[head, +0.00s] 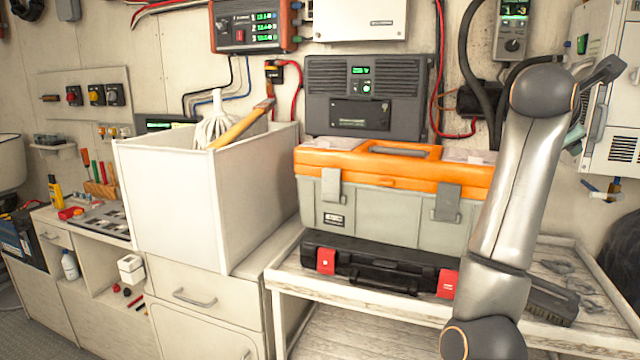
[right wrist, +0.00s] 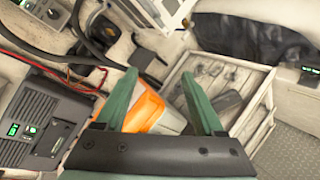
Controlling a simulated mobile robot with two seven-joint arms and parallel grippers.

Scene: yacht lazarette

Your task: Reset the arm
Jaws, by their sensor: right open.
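My right arm (head: 520,180) rises from the bottom of the head view, to the right of the orange and grey toolbox. Its upper end bends away near the wall. My right gripper shows in the right wrist view (right wrist: 158,76) with two green fingers spread apart and nothing between them. Beyond the fingers lie the toolbox's orange lid (right wrist: 146,108) and the whitish slatted bench. In the head view the gripper is mostly hidden behind the arm. My left gripper is not in view.
The toolbox (head: 385,205) stands on a black case (head: 375,270) on the bench (head: 350,305). A white bin (head: 170,200) with a mop stands left. A wall meter (head: 512,30), hoses and a white cabinet (head: 612,110) are close to the arm. A brush (head: 552,302) lies at right.

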